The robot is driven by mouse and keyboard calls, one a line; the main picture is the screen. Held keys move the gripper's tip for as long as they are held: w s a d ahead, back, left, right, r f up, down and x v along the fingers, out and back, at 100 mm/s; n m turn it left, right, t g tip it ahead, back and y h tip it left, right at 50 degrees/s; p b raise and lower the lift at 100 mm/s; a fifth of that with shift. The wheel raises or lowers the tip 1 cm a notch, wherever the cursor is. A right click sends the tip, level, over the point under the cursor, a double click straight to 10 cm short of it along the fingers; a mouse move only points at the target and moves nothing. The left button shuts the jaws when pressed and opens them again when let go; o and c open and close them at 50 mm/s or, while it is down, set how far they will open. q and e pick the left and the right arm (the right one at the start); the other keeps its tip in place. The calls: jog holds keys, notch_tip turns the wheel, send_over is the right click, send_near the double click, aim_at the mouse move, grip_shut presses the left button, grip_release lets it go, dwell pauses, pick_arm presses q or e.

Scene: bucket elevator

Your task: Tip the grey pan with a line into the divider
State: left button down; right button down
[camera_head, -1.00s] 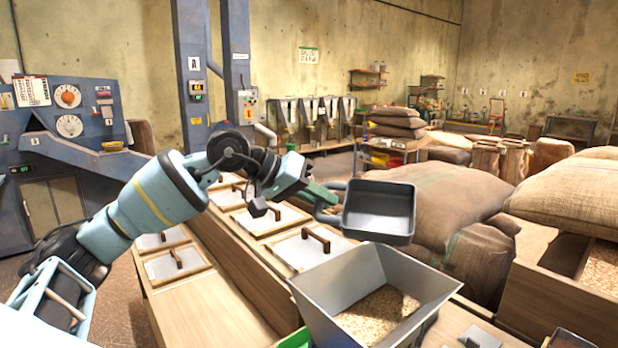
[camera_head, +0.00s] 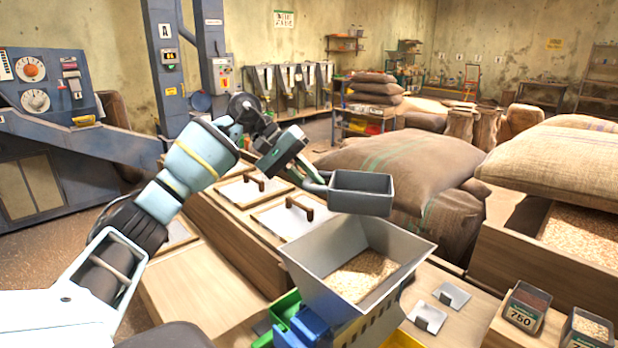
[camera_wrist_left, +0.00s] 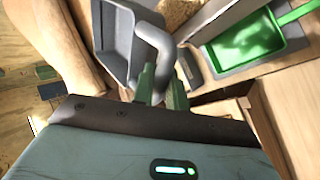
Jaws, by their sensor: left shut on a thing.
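The grey pan (camera_head: 362,197) hangs in the air just above the back rim of the grey divider hopper (camera_head: 318,280). Grain (camera_head: 362,275) lies in the bottom of the hopper. My left gripper (camera_head: 314,184) is shut on the pan's handle, to the left of the pan. In the left wrist view the grey pan (camera_wrist_left: 116,38) and its curved handle (camera_wrist_left: 152,48) sit in front of my green fingers (camera_wrist_left: 158,88). No grain shows in the visible part of the pan. Its floor is mostly hidden in the head view. My right gripper is out of view.
A wooden counter with lidded bins (camera_head: 290,217) runs behind and left of the hopper. A green pan (camera_wrist_left: 252,42) shows in the left wrist view. Sacks (camera_head: 410,170) are piled behind. Sample boxes, one marked 750 (camera_head: 522,312), stand at the lower right.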

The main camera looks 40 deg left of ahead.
pick_arm(q)
jog(key=shift+r+p, duration=0.35)
jog(key=shift+r, duration=1.8)
jog(key=shift+f, duration=0.15)
